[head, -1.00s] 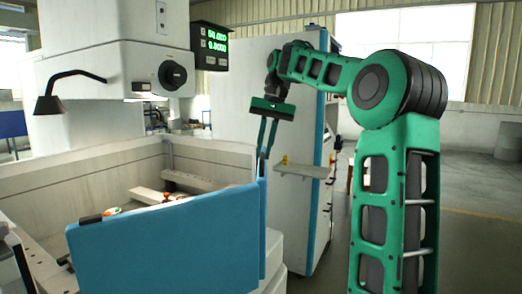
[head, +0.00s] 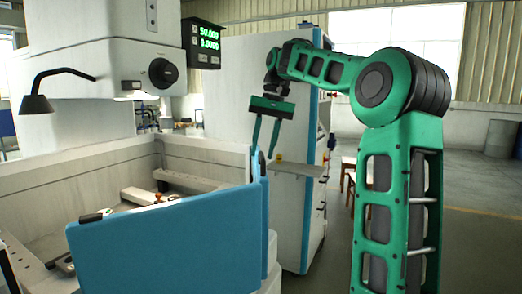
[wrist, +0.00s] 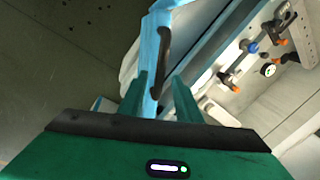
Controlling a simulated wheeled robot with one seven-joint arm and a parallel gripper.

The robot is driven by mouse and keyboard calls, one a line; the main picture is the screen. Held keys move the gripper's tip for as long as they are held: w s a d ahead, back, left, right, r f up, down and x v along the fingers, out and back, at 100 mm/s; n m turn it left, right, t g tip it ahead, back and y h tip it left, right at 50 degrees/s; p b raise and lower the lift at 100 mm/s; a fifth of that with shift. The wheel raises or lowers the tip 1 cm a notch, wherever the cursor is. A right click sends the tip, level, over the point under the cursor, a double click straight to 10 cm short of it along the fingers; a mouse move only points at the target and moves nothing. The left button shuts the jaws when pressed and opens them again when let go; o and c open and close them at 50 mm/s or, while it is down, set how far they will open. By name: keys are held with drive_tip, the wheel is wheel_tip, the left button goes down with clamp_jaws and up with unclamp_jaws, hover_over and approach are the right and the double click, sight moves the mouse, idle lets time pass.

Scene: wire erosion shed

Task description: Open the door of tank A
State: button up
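The tank door is a broad blue panel (head: 165,250) across the front of the white-walled tank (head: 75,178). A narrow upright blue part (head: 259,195) stands at its right end. My gripper (head: 262,153) points down over that right end, with its two green fingers apart. In the wrist view, my gripper (wrist: 160,100) shows its fingers spread on either side of a dark bar handle (wrist: 164,50) on a light-blue surface. The handle lies in or just beyond the gap. I cannot tell whether the fingers touch it; the fingertips' lower contact is partly hidden.
A white and blue cabinet (head: 290,215) with a small shelf (head: 300,169) stands just behind my gripper. A black lamp (head: 38,104) and the machine head (head: 160,75) are above the tank. Open grey floor (head: 475,235) lies at right.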

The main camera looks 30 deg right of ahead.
drive_tip(key=shift+r, duration=0.1)
drive_tip(key=v, duration=0.7)
drive_tip(key=shift+w, duration=0.15)
drive_tip(key=shift+r, duration=0.1)
